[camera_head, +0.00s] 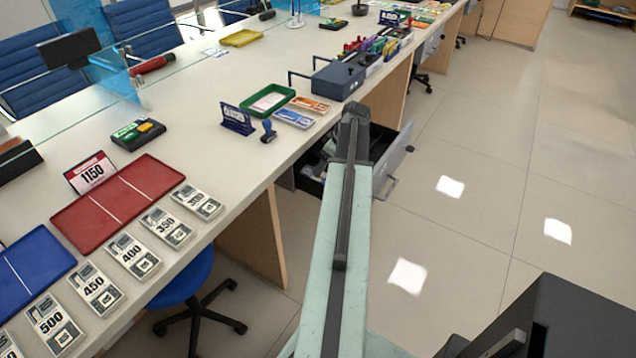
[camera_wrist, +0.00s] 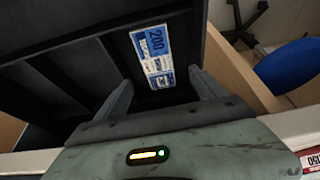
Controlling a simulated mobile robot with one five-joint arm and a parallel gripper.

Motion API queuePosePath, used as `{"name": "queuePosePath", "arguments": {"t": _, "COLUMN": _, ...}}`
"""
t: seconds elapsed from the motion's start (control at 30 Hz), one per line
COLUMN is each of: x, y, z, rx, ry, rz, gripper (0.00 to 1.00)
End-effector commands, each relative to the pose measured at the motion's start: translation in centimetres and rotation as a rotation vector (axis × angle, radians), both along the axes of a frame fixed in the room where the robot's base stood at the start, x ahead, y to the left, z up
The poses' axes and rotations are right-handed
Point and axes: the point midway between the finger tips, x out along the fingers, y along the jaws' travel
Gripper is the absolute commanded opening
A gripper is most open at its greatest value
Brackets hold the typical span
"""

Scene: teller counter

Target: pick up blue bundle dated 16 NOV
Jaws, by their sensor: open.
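A blue-and-white bundle marked 200 (camera_wrist: 151,45) lies in a dark drawer (camera_wrist: 75,85) in the wrist view. A second blue-and-white label or bundle part touches its lower end; I cannot tell whether they are separate. My gripper (camera_wrist: 161,78) is open, with one finger on each side below the bundle in the picture and nothing between the tips. No date is readable. In the head view the open drawer (camera_head: 388,170) is under the counter, partly behind my arm, which hides the gripper. Another blue bundle (camera_head: 294,118) lies on the counter.
An orange bundle (camera_head: 311,105), a green tray (camera_head: 267,100) and a grey box (camera_head: 338,80) stand on the counter (camera_head: 205,90) near the drawer. A blue stool (camera_head: 185,280) stands below.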

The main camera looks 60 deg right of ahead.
Motion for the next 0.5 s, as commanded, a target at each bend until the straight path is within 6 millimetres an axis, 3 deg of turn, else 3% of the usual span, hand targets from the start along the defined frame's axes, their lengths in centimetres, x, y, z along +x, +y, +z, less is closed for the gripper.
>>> {"name": "queuePosePath", "arguments": {"t": 0.1, "x": 0.1, "y": -0.4, "z": -2.0, "rx": 0.000, "ry": 0.000, "rz": -0.008, "gripper": 0.80}}
{"name": "queuePosePath", "arguments": {"t": 0.37, "x": -0.1, "y": -0.8, "z": -3.0, "rx": -0.001, "ry": 0.000, "rz": -0.019, "gripper": 0.80}}
{"name": "queuePosePath", "arguments": {"t": 0.5, "x": 0.6, "y": -0.9, "z": -5.3, "rx": 0.000, "ry": 0.000, "rz": -0.021, "gripper": 0.80}}
